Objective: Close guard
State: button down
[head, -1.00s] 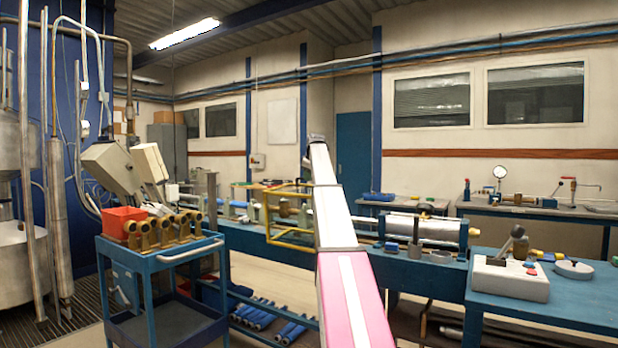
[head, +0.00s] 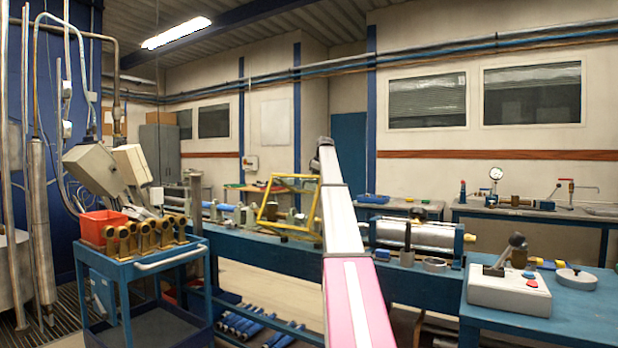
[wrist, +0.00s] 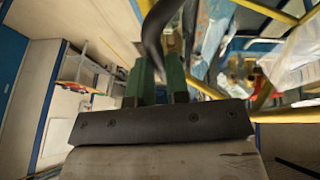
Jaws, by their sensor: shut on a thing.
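The guard (head: 262,216) is a yellow tube frame over the long blue bench in the head view. It stands tilted, with its upper edge raised, just left of my arm. Its yellow tubes also show in the wrist view (wrist: 287,117), at the right. In the wrist view my gripper (wrist: 160,78) has its green fingers shut on a dark curved handle (wrist: 153,30). Where the handle joins the guard is not clear. In the head view my arm hides the fingers and the handle.
The long blue bench (head: 285,249) carries pipe parts and a silver cylinder (head: 400,233). A blue trolley (head: 130,270) with an orange-red bin (head: 101,227) stands at the left. A blue table (head: 560,312) with a control box (head: 510,290) stands at the right.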

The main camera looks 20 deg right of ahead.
jog(key=w+d+f, duration=0.2)
jog(key=w+d, duration=0.1)
jog(key=d, duration=0.1)
jog(key=shift+w+d+f, duration=0.3)
jog(key=shift+w+d, duration=0.1)
jog(key=c, duration=1.1)
grip_release()
jog(key=shift+s, duration=0.1)
jog(key=v, duration=1)
jog(key=shift+r, duration=0.35)
jog(key=shift+s, duration=0.15)
